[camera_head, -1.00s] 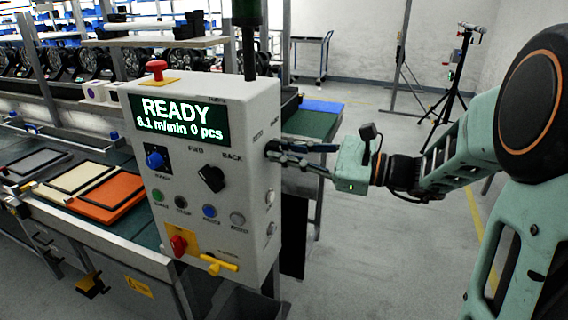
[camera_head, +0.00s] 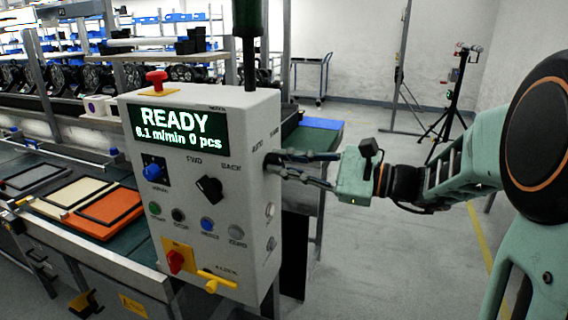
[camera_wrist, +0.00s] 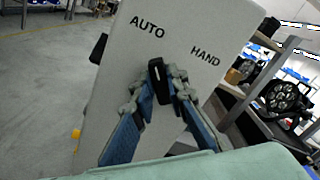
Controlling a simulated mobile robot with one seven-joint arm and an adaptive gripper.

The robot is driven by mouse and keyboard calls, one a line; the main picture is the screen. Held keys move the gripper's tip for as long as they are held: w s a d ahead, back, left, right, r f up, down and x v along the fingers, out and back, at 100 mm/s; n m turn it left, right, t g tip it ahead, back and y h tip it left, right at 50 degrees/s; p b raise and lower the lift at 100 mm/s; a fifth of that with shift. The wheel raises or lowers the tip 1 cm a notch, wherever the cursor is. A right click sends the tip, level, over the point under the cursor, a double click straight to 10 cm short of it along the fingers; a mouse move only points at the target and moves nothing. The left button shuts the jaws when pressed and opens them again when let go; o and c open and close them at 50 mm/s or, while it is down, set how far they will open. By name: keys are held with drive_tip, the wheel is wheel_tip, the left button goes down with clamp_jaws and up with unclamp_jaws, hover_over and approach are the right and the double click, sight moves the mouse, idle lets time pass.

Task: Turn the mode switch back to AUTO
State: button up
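The mode switch (camera_wrist: 159,82) is a black knob with a pale mark on the side face of the grey control box (camera_head: 245,190). In the wrist view the label AUTO is up to its left and HAND up to its right. The knob's upper end leans toward AUTO relative to the tilted panel. My gripper (camera_wrist: 160,78) has one fingertip on each side of the knob, and both seem to touch it. In the head view my gripper (camera_head: 272,164) reaches the box's right side from the right; there the knob is hidden by the fingers.
A red button (camera_head: 156,80) is on top. A conveyor with frames (camera_head: 105,212) is at left. Open floor (camera_head: 400,260) lies to the right.

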drive_tip(key=o, duration=0.4)
drive_tip(key=v, duration=1.2)
